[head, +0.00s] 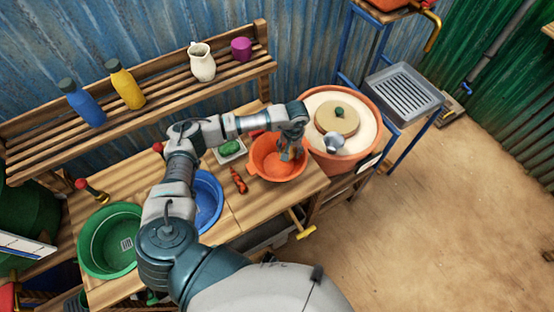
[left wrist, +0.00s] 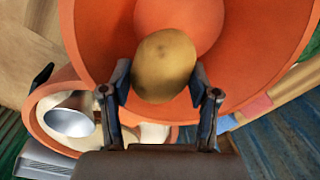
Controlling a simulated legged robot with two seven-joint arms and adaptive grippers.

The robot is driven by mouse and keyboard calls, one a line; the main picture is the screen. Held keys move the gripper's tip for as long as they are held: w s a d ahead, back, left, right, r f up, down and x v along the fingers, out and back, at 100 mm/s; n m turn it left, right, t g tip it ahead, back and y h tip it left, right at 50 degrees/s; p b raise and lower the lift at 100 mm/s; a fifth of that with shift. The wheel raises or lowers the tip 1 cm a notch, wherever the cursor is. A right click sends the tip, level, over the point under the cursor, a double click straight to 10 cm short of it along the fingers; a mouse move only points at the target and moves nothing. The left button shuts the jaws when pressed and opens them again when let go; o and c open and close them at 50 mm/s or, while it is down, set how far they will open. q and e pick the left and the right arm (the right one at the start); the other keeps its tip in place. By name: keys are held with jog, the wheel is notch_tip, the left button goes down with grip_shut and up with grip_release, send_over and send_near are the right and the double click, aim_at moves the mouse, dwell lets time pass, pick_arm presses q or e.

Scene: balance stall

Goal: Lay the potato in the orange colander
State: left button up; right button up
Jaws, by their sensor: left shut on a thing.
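The potato (left wrist: 165,62) is brown-yellow and rounded, and shows in the left wrist view between the two fingers of my left gripper (left wrist: 159,82). The fingers are shut on it from both sides. The orange colander (head: 262,163) stands on the wooden bench, and its inside (left wrist: 95,40) fills much of the left wrist view behind the potato. In the head view my left gripper (head: 288,153) points down over the colander's bowl. The potato is hard to make out there. I cannot tell whether it touches the colander's floor. My right gripper is in neither view.
A large orange tub with a pale top (head: 368,118) stands right of the colander. A small tray with a green item (head: 231,147), a carrot-like item (head: 239,181), a blue bowl (head: 212,190) and a green colander (head: 110,240) are to the left. A shelf (head: 150,90) runs behind.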

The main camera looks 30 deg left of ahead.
pick_arm(q)
jog(key=shift+f+b, duration=0.3)
jog(key=shift+f, duration=0.1)
dwell(0.3)
jog(key=o, duration=1.3)
jog(key=r, duration=1.2)
jog(key=shift+w+d, duration=0.15)
jog(key=shift+d, duration=0.25)
